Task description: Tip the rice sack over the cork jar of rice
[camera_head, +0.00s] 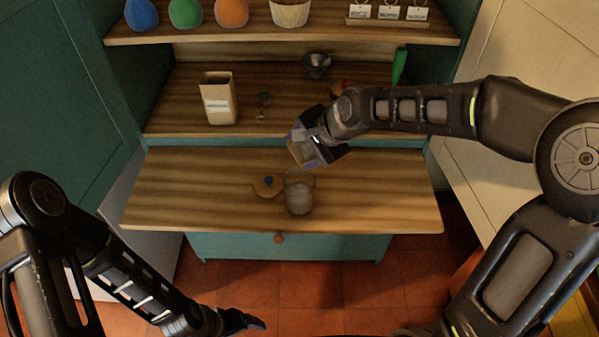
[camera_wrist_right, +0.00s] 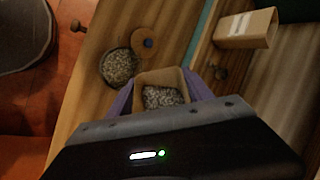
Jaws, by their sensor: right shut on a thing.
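My right gripper (camera_head: 305,149) is shut on the rice sack, a small open tan paper bag (camera_head: 299,154). In the right wrist view the sack (camera_wrist_right: 172,77) sits between the purple fingers, with speckled rice inside its mouth. The glass jar (camera_head: 299,196) stands upright on the pull-out board, just below the held sack in the head view. In the wrist view the jar (camera_wrist_right: 118,68) is open and holds rice. Its cork lid (camera_head: 266,187) with a blue knob lies beside it on the left. My left gripper (camera_head: 245,322) is low at the front, its opening unclear.
Another paper bag (camera_head: 218,100) with a white label stands on the shelf behind, next to a small metal scoop (camera_head: 263,104). A metal bowl (camera_head: 317,64) and a green-handled item (camera_head: 399,66) are farther back. The board (camera_head: 180,190) is clear on its left and right.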

